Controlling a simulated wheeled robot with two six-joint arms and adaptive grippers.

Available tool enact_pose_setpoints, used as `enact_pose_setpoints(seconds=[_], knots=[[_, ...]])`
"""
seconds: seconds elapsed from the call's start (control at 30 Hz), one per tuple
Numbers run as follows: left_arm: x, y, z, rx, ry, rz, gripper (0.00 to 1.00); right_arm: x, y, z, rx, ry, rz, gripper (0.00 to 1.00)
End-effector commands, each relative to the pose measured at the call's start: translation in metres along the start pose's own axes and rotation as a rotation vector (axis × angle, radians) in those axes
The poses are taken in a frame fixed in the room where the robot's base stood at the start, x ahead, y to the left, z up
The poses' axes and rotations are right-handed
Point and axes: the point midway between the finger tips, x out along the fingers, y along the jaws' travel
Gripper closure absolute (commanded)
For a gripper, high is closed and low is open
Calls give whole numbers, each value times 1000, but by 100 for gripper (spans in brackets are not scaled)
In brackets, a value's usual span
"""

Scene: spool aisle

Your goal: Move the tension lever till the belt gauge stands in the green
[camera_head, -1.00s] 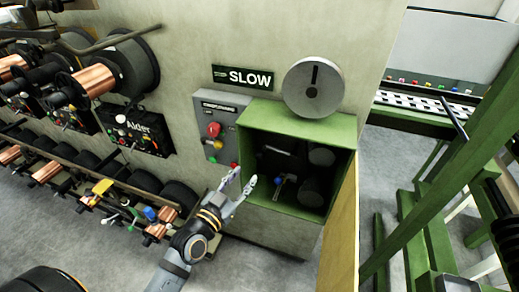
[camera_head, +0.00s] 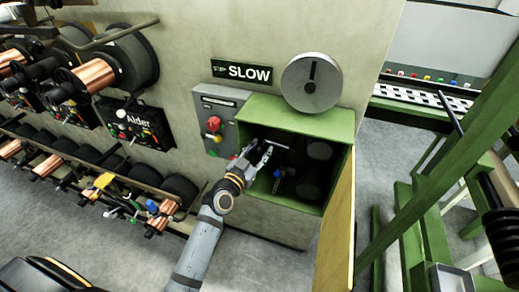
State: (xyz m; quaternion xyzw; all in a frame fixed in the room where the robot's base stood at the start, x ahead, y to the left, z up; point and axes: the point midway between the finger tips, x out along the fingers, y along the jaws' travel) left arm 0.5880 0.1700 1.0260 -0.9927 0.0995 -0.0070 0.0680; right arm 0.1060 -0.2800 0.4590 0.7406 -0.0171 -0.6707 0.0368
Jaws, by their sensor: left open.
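An open green box (camera_head: 300,113) on the wall has a dark inside. In it a short lever with a blue knob (camera_head: 278,173) stands low on the left, and dark round wheels (camera_head: 319,150) sit on the right. A thin pale bar (camera_head: 274,143) lies near the top of the inside. My left gripper (camera_head: 257,154) is open and empty at the box's left front edge, above and left of the blue knob and apart from it. A grey disc with a dark upright mark (camera_head: 312,83) stands above the box. I cannot make out a green gauge zone. My right gripper is not in view.
A grey control panel with a red knob (camera_head: 213,124) is left of the box, under a SLOW sign (camera_head: 242,72). A yellowish door (camera_head: 338,225) hangs open at the right. Copper spools (camera_head: 96,79) fill the left; green beams (camera_head: 440,170) stand right.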

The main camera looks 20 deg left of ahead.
Motion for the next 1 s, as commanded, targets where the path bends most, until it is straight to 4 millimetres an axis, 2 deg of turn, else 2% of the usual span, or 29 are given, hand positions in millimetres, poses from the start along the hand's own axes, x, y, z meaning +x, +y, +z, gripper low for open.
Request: enact_pose_setpoints(seconds=[0.1, 0.4, 0.63, 0.8, 1.0], knots=[[0, 0, 0, 0, 0, 0, 62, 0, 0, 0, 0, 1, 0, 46], [0, 0, 0, 0, -1, 0, 100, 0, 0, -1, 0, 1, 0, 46], [-1, 0, 0, 5, -1, 0, 100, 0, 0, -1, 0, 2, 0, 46], [0, 0, -10, 101, -17, 3, 100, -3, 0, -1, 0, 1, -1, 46], [0, 0, -10, 114, -21, 3, 100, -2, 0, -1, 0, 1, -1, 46]])
